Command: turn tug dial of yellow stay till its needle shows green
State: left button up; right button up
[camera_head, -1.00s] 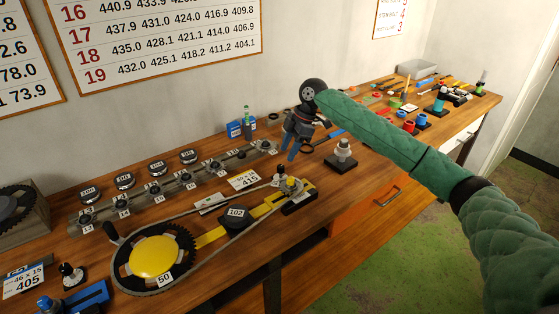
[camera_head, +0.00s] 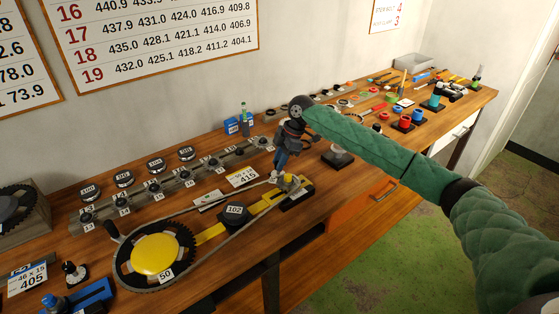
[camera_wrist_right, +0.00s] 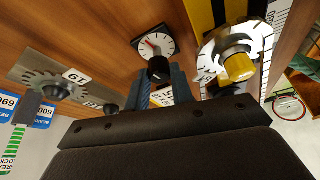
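The yellow stay (camera_head: 211,235) lies on the bench with a chain looped around its large sprocket (camera_head: 160,255) and its small end. In the right wrist view, a round gauge (camera_wrist_right: 164,42) with a white face and a red needle stands by a black knob (camera_wrist_right: 159,70). The needle points up and left in that view; I cannot make out a green zone. My right gripper (camera_head: 279,172) points down at the stay's far end. Its blue fingers (camera_wrist_right: 161,82) look parted, with the black knob between or just beyond their tips; contact is unclear. My left gripper is out of view.
A rail of numbered sprockets (camera_head: 170,185) lies behind the stay. A grey post on a dark base (camera_head: 338,157) stands right of the gripper. Bench room is free in front of it.

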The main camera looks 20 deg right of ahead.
jog(key=shift+c, duration=1.2)
jog(key=shift+r, duration=0.1)
jog(key=shift+m, duration=0.3)
jog(key=m+t+p, duration=0.1)
jog(key=m+p, duration=0.1)
jog(key=m, duration=0.1)
jog(key=m+t+p, duration=0.1)
jog(key=m+p, duration=0.1)
jog(key=m, duration=0.1)
jog(key=shift+s+r+t+p, duration=0.1)
jog(key=shift+s+t+p, duration=0.05)
jog(key=shift+t+p, duration=0.2)
pick_arm(q)
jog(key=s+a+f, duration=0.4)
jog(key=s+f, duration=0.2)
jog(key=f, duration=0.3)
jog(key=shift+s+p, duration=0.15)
jog(key=shift+p, duration=0.25)
pick_arm(e)
jog(key=shift+m+h, duration=0.4)
jog(key=shift+m, duration=0.3)
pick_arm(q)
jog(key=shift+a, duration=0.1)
pick_arm(e)
jog(key=o, duration=1)
